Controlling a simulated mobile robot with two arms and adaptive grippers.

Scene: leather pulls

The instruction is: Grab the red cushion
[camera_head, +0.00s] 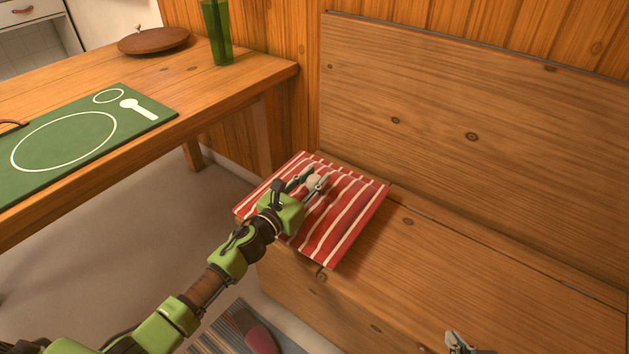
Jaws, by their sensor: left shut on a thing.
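The red cushion (345,217) with white stripes lies flat on the near-left end of the wooden bench seat. My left gripper (319,184) reaches over it from the lower left and is shut on the cushion near the middle of its upper face. A small pale patch shows between the fingers; I cannot tell what it is. The gripper and wrist hide part of the cushion's left side. My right gripper (459,343) is only partly in view at the bottom edge, in front of the bench and apart from the cushion. Its fingers are too cut off to judge.
The bench seat (480,275) is bare to the right, with a tall backrest (460,110) behind. A wooden table (245,80) at left bears a green placemat (140,100), a round wooden board (153,41) and a green vase (216,30). A striped rug (222,335) lies below.

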